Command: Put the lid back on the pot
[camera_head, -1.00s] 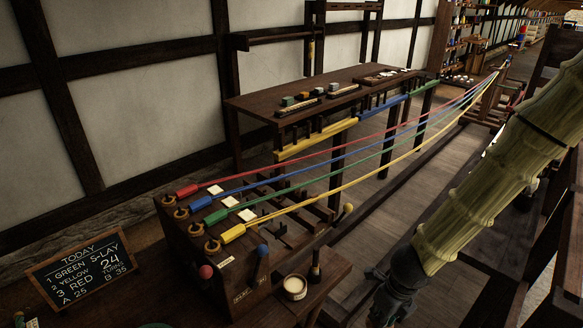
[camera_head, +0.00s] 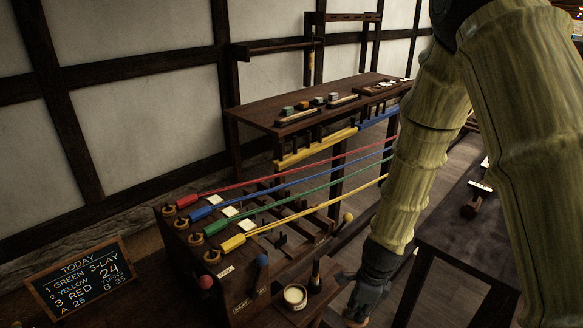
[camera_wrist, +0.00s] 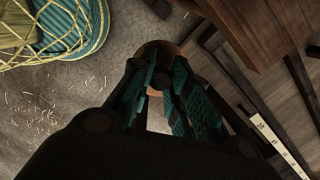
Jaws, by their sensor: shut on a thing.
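The pot (camera_head: 295,298) is a small round pale vessel, open at the top with cream-coloured contents, standing on the low wooden bench in the head view. My gripper (camera_head: 358,304) is to the right of the pot and apart from it, at the bottom of the view. It is shut on the lid (camera_head: 353,320), a small brownish round piece mostly hidden by the fingers and cut near the frame edge. In the wrist view the lid (camera_wrist: 160,48) shows as a brown disc with a dark knob between the fingertips (camera_wrist: 163,85). The pot cannot be made out there.
A dark upright handled tool (camera_head: 314,274) stands just behind the pot. The wooden box with levers (camera_head: 240,285) and coloured ropes is to its left. A dark table (camera_head: 460,225) is at right. In the wrist view, a netted basket (camera_wrist: 60,30) stands on the straw-strewn floor.

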